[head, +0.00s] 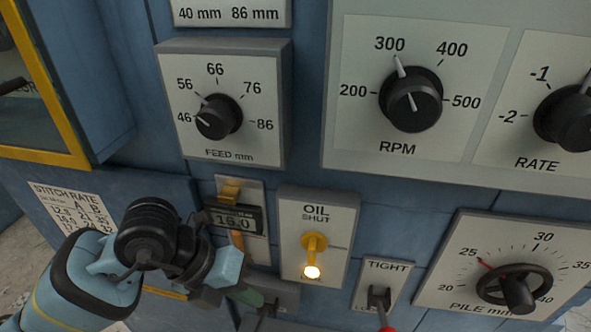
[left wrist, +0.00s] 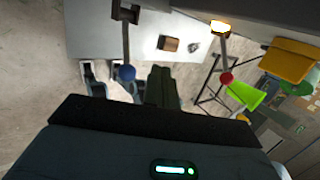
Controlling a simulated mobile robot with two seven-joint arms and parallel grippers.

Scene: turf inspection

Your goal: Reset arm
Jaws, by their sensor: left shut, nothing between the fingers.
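My left arm comes in from the left in the head view, in front of the blue machine panel. My left gripper (head: 262,302) is low in that view, below the digital display and the OIL plate, and partly hard to make out. In the left wrist view its dark fingers (left wrist: 163,88) are together with nothing between them. Whether the gripper touches the panel cannot be told. My right gripper is in neither view.
The panel carries a FEED knob (head: 218,118), an RPM knob (head: 411,99), a RATE knob (head: 566,118), a PILE dial (head: 514,290), a yellow OIL lever (head: 314,243) above a lit lamp, and a TIGHT lever (head: 379,300). Blue-ended (left wrist: 127,72) and red-ended (left wrist: 226,77) levers flank the fingers.

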